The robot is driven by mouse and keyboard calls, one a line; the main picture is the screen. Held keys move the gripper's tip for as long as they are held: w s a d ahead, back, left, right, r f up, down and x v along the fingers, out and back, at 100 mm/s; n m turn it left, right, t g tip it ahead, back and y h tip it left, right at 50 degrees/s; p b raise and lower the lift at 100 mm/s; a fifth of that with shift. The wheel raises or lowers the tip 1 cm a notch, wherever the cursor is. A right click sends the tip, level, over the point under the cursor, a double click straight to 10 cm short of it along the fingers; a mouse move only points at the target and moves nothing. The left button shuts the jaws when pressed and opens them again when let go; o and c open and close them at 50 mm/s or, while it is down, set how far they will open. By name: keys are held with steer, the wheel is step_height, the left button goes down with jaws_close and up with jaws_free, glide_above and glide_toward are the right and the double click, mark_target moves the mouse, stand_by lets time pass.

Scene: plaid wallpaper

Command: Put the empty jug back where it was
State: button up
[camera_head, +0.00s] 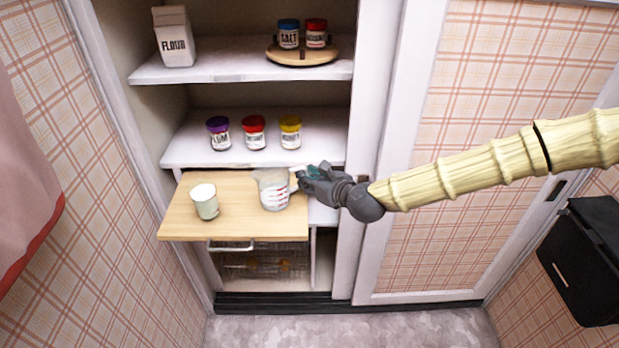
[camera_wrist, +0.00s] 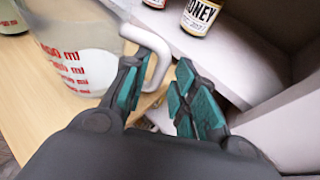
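The clear measuring jug (camera_head: 273,190) with red markings stands upright on the pull-out wooden board, near its right end. Its body (camera_wrist: 75,50) fills the upper left of the wrist view, with its white handle (camera_wrist: 152,45) toward my gripper. My gripper (camera_head: 303,174) is at the jug's right side, at handle height. In the wrist view my gripper (camera_wrist: 161,66) is open. The outer bar of the handle shows between the fingertips, close to the left finger, with a gap to the right finger. I cannot tell whether the left finger touches it.
Plum, red-lidded and honey jars (camera_head: 290,132) stand on the shelf just behind. Flour (camera_head: 175,38) and a round tray (camera_head: 302,58) with two jars are higher. The cupboard's upright frame (camera_head: 365,240) is close on the right.

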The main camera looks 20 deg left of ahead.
steer(key=shift+r, duration=0.15)
steer(key=p+v, duration=0.2)
steer(key=v, duration=1)
steer(key=shift+p, duration=0.4)
steer(key=shift+s, duration=0.1)
steer(key=s+d+f+n+g+h, duration=0.2)
steer(key=s+d+f+n, duration=0.15)
steer(key=s+f, duration=0.4)
steer(key=s+d+f+n+g+h, duration=0.1)
steer(key=s+d+f+n+g, duration=0.3)
steer(key=f, duration=0.6)
steer(key=s+d+f+n+t+h, duration=0.1)
steer(key=s+d+f+n+h, duration=0.15)
steer(key=s+f+n, duration=0.45)
steer(key=s+d+f+n+g+h, duration=0.1)
steer(key=s+d+f+n+h, duration=0.1)
steer(key=s+d+f+n, duration=0.3)
steer(key=s+d+f+n+g+h, duration=0.2)
steer(key=s+d+n, duration=0.4)
steer(key=s+d, duration=0.5)
steer(key=d+f+h, duration=0.1)
steer(key=d+f, duration=0.1)
steer(key=d, duration=0.4)
steer(key=shift+f+g, duration=0.3)
steer(key=shift+f, duration=0.1)
